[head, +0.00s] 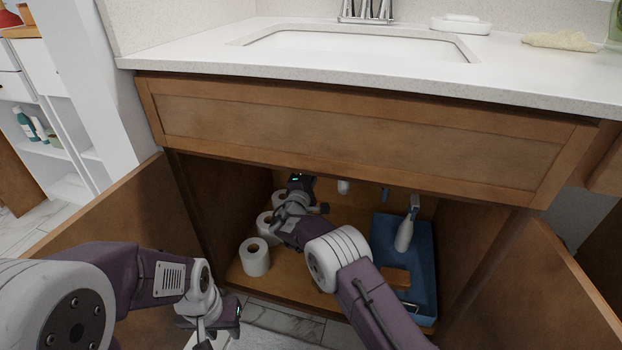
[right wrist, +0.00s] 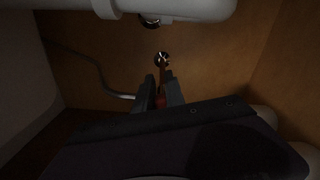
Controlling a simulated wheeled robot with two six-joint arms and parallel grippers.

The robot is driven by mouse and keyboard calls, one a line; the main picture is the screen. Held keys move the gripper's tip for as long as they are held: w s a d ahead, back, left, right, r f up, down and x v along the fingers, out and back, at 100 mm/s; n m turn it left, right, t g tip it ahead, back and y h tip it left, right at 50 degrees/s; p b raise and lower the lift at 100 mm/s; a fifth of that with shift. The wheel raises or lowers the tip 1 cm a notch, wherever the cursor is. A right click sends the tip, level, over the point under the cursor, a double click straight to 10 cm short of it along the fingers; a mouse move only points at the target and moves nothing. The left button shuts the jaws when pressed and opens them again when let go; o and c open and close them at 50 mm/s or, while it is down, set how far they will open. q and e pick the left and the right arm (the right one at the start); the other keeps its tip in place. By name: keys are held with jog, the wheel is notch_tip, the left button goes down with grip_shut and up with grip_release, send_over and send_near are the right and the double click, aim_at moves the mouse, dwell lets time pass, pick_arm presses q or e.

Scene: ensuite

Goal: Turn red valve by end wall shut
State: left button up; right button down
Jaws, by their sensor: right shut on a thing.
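The red valve (right wrist: 160,101) shows as a small patch of red between the fingers of my right gripper (right wrist: 158,90) in the right wrist view. The gripper is shut on it, in front of a metal fitting (right wrist: 162,59) on the cabinet's wooden wall. Most of the valve is hidden by the fingers, so its exact angle cannot be told. In the head view my right arm reaches deep into the open cabinet, and the valve cannot be made out there. My left gripper (head: 212,325) hangs low outside the cabinet, away from the valve; its finger gap is unclear.
A white drain pipe (right wrist: 180,8) crosses above the right gripper. A grey hose (right wrist: 85,62) runs along the wall at left. Several toilet rolls (head: 255,257) stand left of my right arm. A blue caddy (head: 424,262) with a spray bottle (head: 404,235) stands at right. Both cabinet doors are open.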

jog(key=m+b, duration=0.1)
jog(key=b, duration=0.1)
jog(key=f+m+b, duration=0.1)
jog(key=m+b, duration=0.1)
jog(key=shift+m, duration=0.3)
dwell(0.4)
jog(key=c, duration=1.4)
grip_release()
